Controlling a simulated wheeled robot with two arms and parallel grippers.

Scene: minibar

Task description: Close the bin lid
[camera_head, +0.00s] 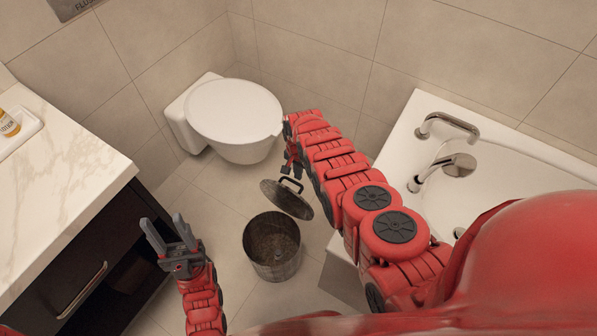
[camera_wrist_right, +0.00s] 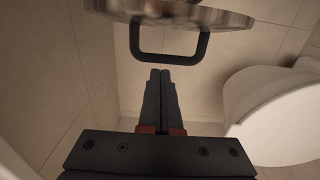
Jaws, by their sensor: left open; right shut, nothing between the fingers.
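The bin (camera_head: 272,250) is a round metal can on the floor, open at the top with its inside showing. Its lid (camera_head: 285,199) is tilted up at the bin's far side, with a black handle (camera_head: 292,184) on it. My right gripper (camera_head: 291,170) is just above the handle in the head view. In the right wrist view my right gripper (camera_wrist_right: 160,73) is shut and empty, its tips close to the black handle (camera_wrist_right: 168,58) below the lid's metal disc (camera_wrist_right: 180,14). Contact cannot be told. My left gripper (camera_head: 163,229) is open and empty, left of the bin.
A white toilet (camera_head: 236,112) with its lid down stands behind the bin. A marble-topped cabinet (camera_head: 62,180) is at the left. A bathtub (camera_head: 400,150) with a metal faucet (camera_head: 448,165) is at the right. Tiled floor is clear between cabinet and bin.

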